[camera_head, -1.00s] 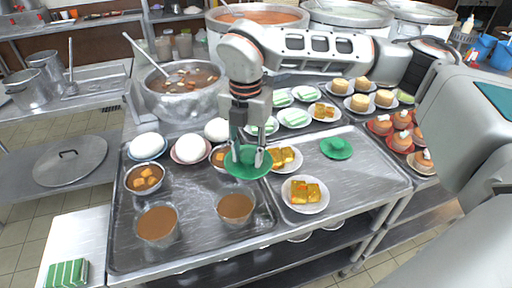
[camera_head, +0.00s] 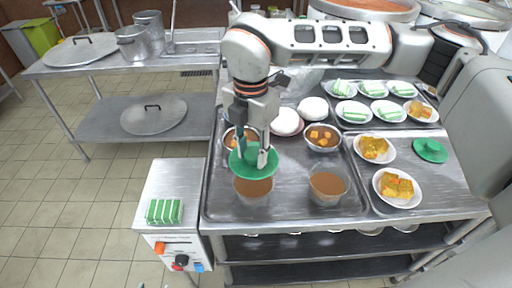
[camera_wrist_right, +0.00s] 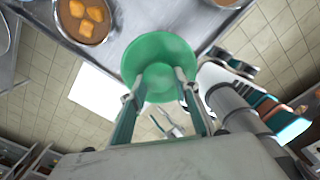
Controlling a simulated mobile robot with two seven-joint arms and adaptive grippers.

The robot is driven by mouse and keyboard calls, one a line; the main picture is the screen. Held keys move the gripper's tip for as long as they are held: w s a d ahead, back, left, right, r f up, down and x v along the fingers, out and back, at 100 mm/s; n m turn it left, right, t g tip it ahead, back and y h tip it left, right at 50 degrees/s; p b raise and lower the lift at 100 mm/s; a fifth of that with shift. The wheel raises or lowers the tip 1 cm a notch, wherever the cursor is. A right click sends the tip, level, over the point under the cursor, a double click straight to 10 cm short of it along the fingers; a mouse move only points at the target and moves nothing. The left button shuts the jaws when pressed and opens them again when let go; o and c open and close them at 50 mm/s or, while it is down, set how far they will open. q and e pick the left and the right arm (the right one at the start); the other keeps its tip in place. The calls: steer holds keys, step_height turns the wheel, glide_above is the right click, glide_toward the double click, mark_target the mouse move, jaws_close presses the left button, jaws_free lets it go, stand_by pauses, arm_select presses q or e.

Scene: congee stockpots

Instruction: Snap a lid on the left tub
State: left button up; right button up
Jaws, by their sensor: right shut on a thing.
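The left tub (camera_head: 252,195) is an open metal cup of brown congee at the front left of the left tray. The right tub (camera_head: 328,190) looks alike and stands open beside it. My right gripper (camera_head: 252,157) is shut on a green lid (camera_head: 249,172), which also shows in the wrist view (camera_wrist_right: 155,48). In the head view the held lid overlaps the far rim of the left tub; it looks slightly above it, but I cannot tell the exact gap. A second green lid (camera_head: 430,152) lies on the right tray. My left gripper is out of view.
Behind the tubs stand bowls with orange cubes (camera_head: 322,138) and white domes (camera_head: 286,122). Plates of orange pieces (camera_head: 397,188) sit on the right tray. A small white side stand (camera_head: 165,185) carries a green-striped block (camera_head: 164,211) at left.

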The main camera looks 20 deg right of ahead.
steer(key=shift+a+f, duration=0.15)
steer(key=shift+f+b, duration=0.4)
steer(key=shift+f, duration=0.35)
step_height(320, 180, down, 5)
steer(key=shift+r+b, duration=0.15)
steer(key=shift+b, duration=1.1)
stand_by(1.2)
steer(key=o, duration=1.2)
steer(key=shift+o, duration=0.4)
